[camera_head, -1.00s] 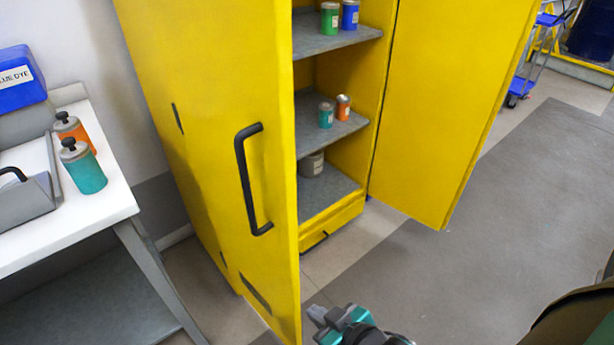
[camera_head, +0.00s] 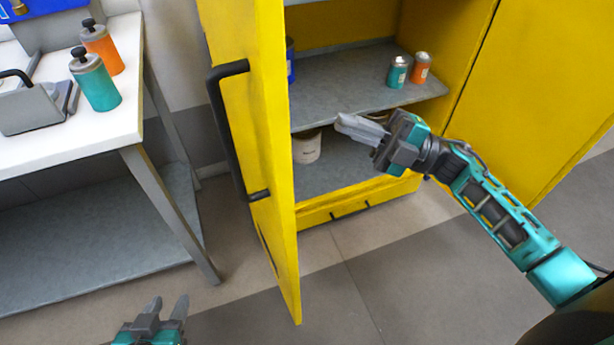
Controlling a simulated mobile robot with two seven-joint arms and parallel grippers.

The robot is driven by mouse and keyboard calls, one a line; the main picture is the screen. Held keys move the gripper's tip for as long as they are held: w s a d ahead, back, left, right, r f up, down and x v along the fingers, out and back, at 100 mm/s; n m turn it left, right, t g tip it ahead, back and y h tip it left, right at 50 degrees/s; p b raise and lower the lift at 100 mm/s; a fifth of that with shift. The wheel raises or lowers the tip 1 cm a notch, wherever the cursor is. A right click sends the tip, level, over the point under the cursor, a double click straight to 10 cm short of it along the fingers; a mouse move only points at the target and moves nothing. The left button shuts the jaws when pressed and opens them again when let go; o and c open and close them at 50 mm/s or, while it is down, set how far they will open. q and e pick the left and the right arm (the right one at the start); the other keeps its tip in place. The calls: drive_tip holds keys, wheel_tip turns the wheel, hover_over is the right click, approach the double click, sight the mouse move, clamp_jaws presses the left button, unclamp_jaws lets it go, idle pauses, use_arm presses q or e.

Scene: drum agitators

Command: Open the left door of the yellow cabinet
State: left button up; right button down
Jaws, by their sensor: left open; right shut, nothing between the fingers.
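The yellow cabinet (camera_head: 350,210) stands open in the head view. Its left door (camera_head: 262,120) is swung out toward me, with a black bar handle (camera_head: 229,135) on its outer face. Its right door (camera_head: 540,100) also stands open at the right. My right gripper (camera_head: 340,126) is shut and empty in front of the cabinet opening, to the right of the left door's edge. My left gripper (camera_head: 168,305) is open and empty at the bottom left, below and left of the left door. Neither gripper appears to touch the door.
A white table (camera_head: 125,80) with teal (camera_head: 95,80) and orange (camera_head: 102,47) bottles stands at the left, close to the door. Small containers stand on the cabinet shelves, including a teal one (camera_head: 397,72) and an orange one (camera_head: 421,67). The floor (camera_head: 370,290) in front is clear.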

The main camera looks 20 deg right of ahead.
drive_tip(key=s+d+n+g+h+b, duration=0.15)
drive_tip(key=s+d+n+g, duration=0.25)
drive_tip(key=n+g, duration=0.65)
use_arm(q)
drive_tip(key=shift+s+a+f+y+p, duration=0.1)
drive_tip(key=shift+s+f+y+p, duration=0.05)
drive_tip(key=shift+f+p, duration=0.3)
drive_tip(key=shift+s+a+f+y+p, duration=0.15)
drive_tip(key=shift+f+p, duration=0.1)
drive_tip(key=shift+p, duration=0.3)
use_arm(e)
drive_tip(key=s+a, duration=0.1)
drive_tip(key=a, duration=1.2)
drive_tip(key=shift+f+m+h, duration=0.35)
drive_tip(key=shift+m, duration=0.1)
use_arm(q)
drive_tip(key=shift+w+d, duration=0.1)
drive_tip(key=shift+d, duration=0.05)
